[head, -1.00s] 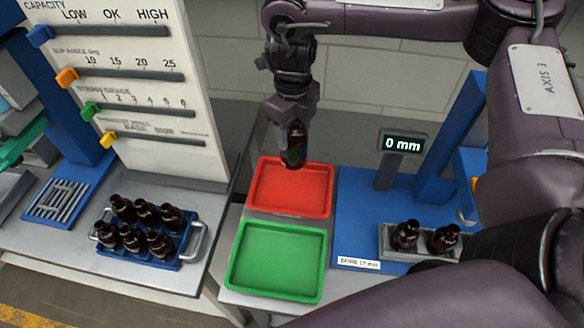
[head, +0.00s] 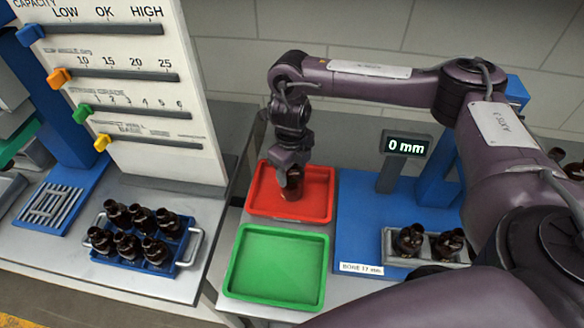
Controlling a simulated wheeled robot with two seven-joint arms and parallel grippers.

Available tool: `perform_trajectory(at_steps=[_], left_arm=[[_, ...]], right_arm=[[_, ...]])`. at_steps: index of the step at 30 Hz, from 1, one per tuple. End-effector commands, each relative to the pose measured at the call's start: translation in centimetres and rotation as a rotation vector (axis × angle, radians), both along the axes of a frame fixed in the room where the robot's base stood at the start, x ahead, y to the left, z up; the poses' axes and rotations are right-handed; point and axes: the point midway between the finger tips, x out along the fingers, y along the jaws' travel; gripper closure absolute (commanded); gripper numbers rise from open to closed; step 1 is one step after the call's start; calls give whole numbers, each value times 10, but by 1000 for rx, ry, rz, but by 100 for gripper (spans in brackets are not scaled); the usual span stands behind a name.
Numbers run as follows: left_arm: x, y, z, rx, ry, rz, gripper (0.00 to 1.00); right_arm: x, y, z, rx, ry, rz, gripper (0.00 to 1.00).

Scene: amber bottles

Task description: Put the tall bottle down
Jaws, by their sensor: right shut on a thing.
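My right gripper (head: 291,168) is shut on a dark amber bottle (head: 292,186). The bottle is upright, with its top hidden between the fingers. Its lower part is over or in the red tray (head: 259,208); I cannot tell whether its base touches the tray floor. Nothing else is in the red tray. My left gripper is not in view.
An empty green tray (head: 276,293) lies in front of the red one. A blue rack (head: 186,262) with several amber bottles stands at left, beside a panel with sliders (head: 150,100). At right, a grey holder (head: 393,259) has two bottles, near a "0 mm" display (head: 405,145).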

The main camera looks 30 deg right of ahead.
Motion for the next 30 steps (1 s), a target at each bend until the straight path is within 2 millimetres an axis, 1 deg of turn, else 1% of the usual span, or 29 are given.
perform_trajectory(at_steps=[3,7,8,12,20,23,26,30], left_arm=[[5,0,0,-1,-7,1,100],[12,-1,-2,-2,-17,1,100],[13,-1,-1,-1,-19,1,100],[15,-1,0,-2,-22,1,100],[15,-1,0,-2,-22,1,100],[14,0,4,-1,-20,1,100],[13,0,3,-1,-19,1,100],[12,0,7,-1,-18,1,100]], right_arm=[[0,0,1,0,-1,0,69],[0,0,-4,1,-1,0,69],[0,0,-3,1,0,0,39],[0,0,-2,1,0,0,21],[0,0,-2,1,0,0,20],[0,0,4,0,-1,0,20],[1,1,15,2,-5,2,20],[2,1,43,0,-8,2,20]])
